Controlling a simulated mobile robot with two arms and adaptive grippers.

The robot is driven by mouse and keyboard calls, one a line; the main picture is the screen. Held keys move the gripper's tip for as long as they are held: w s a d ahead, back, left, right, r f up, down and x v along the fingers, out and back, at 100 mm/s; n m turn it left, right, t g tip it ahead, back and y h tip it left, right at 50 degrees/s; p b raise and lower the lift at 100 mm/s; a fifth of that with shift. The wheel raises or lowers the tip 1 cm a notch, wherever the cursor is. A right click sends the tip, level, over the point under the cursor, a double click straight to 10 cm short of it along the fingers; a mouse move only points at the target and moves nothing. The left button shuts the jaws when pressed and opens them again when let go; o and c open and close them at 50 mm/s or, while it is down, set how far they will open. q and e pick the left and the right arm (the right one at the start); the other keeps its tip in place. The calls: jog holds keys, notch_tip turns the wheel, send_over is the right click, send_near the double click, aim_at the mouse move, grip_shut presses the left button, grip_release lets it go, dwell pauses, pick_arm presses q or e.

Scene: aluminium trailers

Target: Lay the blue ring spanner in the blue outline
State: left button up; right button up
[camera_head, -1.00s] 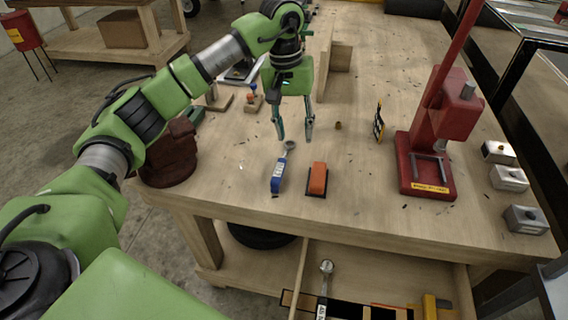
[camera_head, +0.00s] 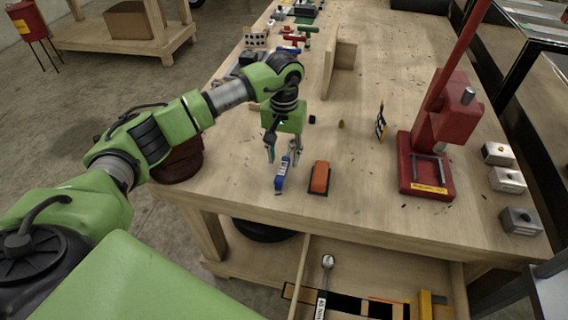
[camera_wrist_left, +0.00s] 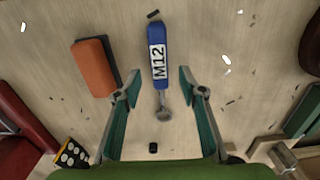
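The blue ring spanner (camera_head: 282,176), labelled M12, lies on the wooden bench. In the left wrist view its blue handle (camera_wrist_left: 157,52) points away and its grey ring end lies toward my gripper. My left gripper (camera_head: 284,160) points down above the ring end. In the left wrist view its fingers (camera_wrist_left: 159,84) are open, one on each side of the spanner's shank, with nothing held. My right gripper is not in view. I cannot make out a blue outline; the open drawer (camera_head: 362,262) below the bench is cut off by the picture edge.
An orange-topped block (camera_head: 319,178) lies just right of the spanner. A red press (camera_head: 428,160) and several metal blocks (camera_head: 508,180) stand at the right. A tool with a white label (camera_head: 325,280) and black, orange-edged areas show in the drawer. A dark red vise (camera_head: 180,162) is at the left.

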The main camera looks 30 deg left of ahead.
pick_arm(q)
jog(key=shift+f, duration=1.2)
grip_shut()
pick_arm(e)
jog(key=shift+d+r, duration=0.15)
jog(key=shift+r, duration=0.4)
pick_arm(q)
jog(key=shift+w+r, duration=0.1)
jog(key=shift+r, duration=0.05)
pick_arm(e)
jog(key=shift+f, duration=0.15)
